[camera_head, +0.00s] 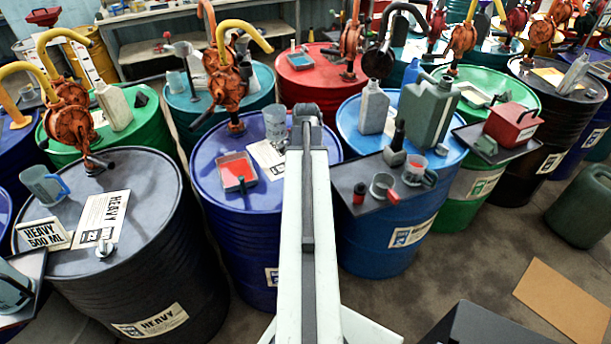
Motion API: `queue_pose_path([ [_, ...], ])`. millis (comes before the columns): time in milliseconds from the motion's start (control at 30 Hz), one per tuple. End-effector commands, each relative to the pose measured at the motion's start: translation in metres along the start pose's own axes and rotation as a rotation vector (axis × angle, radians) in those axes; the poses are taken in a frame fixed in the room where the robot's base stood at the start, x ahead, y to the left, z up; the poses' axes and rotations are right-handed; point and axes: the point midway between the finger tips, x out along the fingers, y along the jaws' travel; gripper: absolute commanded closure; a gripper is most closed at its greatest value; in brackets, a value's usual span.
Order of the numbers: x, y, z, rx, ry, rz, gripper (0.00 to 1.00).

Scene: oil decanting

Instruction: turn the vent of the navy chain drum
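A deep blue drum (240,245) stands at the middle, left of my arm; it looks like the navy drum, but its label is too small to read. An orange pump with a yellow handle (228,82) rises at its back rim. A tray with a red inside (236,172), a clear measuring jug (275,124) and a white card (268,156) are on its lid. I cannot make out its vent; my arm covers the lid's right part. My gripper (307,112) is over the lid's back right, seen from behind; its fingers are not clear.
A black HEAVY drum (150,270) with a silver cap (104,247) stands left. A brighter blue drum (380,235) stands right, with a dark shelf (345,180) of small vessels at its front. Red and green drums crowd behind. Open floor (460,270) lies at lower right, with a cardboard sheet (562,300).

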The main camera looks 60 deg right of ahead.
Motion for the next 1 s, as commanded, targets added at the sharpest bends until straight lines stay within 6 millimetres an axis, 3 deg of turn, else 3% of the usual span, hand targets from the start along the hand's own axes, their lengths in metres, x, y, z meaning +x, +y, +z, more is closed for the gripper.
queue_pose_path([
  [400, 0.0, 0.001, 0.001, 0.009, -0.002, 0.002, 0.93],
  [433, 0.0, 0.001, 0.001, 0.009, -0.002, 0.002, 0.5],
  [500, 0.0, 0.001, 0.001, 0.009, -0.002, 0.002, 0.31],
  [833, -0.001, 0.0, 0.001, 0.007, 0.0, 0.001, 0.31],
  [1000, -0.016, 0.0, 0.001, 0.006, 0.0, 0.001, 0.31],
])
